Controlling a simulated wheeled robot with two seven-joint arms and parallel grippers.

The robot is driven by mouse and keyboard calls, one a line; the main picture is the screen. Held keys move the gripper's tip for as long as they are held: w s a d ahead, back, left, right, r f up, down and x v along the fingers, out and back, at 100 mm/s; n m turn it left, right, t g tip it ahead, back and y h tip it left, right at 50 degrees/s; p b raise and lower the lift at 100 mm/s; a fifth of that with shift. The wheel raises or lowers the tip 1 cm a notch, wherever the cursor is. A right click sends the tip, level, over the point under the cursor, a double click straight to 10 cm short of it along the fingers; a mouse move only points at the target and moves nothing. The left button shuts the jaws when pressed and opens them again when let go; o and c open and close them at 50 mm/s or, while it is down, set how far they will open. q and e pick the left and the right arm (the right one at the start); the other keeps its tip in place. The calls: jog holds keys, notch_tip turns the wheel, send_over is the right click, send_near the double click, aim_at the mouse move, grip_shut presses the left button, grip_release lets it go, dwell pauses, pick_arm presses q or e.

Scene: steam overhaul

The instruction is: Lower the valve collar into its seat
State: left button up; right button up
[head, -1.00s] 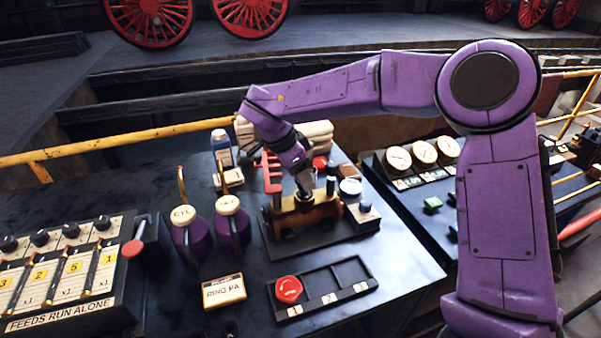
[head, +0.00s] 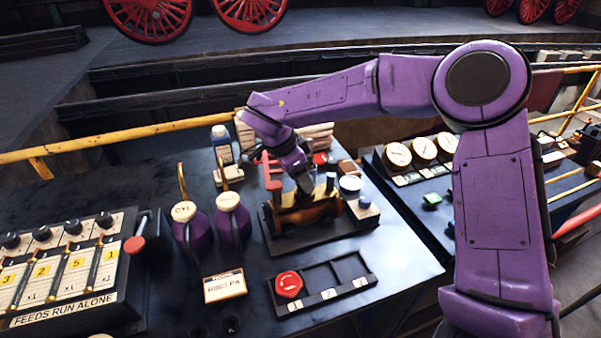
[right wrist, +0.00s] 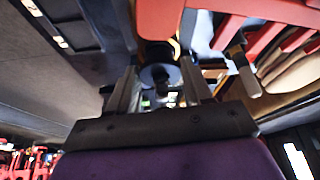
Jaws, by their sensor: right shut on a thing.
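My right gripper (head: 304,185) points down at the brass valve body (head: 308,214), with its fingertips right at the top of it. In the right wrist view, its two fingers (right wrist: 160,92) are shut on a round grey piece (right wrist: 158,75), which I take to be the valve collar. The collar is too small and too covered to make out in the head view. The seat is hidden under the fingers, so I cannot tell whether the collar touches it. My left gripper is not in view.
A red upright piece (head: 271,172) stands close to the left of the gripper. Two purple oil cans (head: 232,222) stand further left. A black tray (head: 335,283) with a red knob (head: 288,285) lies in front.

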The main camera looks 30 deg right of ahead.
jog(key=o, duration=1.6)
notch_tip(320, 180, up, 11)
jog(key=p, duration=1.2)
jog(key=shift+p, duration=0.3)
jog(key=shift+f, duration=0.1)
